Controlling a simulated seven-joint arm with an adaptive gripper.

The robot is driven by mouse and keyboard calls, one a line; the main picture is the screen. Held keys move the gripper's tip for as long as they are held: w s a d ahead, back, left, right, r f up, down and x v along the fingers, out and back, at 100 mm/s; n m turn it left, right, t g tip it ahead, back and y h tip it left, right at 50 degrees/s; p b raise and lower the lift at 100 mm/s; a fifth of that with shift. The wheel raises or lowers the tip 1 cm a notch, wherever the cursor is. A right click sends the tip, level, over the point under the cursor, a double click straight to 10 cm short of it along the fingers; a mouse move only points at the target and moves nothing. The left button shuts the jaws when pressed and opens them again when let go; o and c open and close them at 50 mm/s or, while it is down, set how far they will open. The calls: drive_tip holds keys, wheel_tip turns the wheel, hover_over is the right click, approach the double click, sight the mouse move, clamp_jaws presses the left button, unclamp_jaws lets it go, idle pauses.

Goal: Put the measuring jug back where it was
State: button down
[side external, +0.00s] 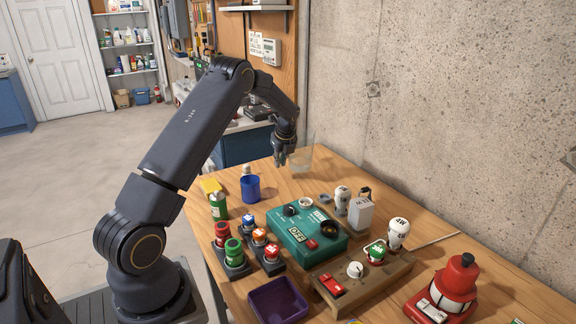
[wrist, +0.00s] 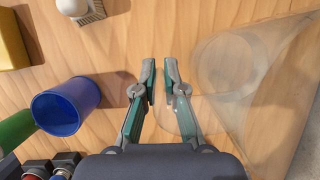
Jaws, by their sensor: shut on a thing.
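The measuring jug (side external: 302,158) is clear and see-through, at the far end of the wooden table in the side view. In the wrist view the jug (wrist: 235,65) spreads to the right of my fingers, its outline faint. My gripper (side external: 282,160) points down just left of the jug. In the wrist view my gripper (wrist: 160,85) has its fingers close together, shut on the jug at its near side, around what looks like its handle. I cannot tell whether the jug's base touches the table.
A blue cup (side external: 250,188), a green cylinder (side external: 218,206) and a yellow block (side external: 211,187) stand nearby. A teal box (side external: 290,240) with knobs and a white bulb (side external: 397,233) sit nearer. The concrete wall (side external: 440,110) borders the table's right side.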

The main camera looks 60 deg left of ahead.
drive_tip(key=shift+w+a+f, duration=0.1)
drive_tip(key=shift+w+f, duration=0.05)
drive_tip(key=shift+f, duration=1.55)
drive_tip(key=shift+f, duration=0.1)
drive_tip(key=c, duration=1.7)
unclamp_jaws()
drive_tip(key=shift+f, duration=0.15)
drive_tip(key=o, duration=0.4)
drive_tip(key=shift+o, duration=0.2)
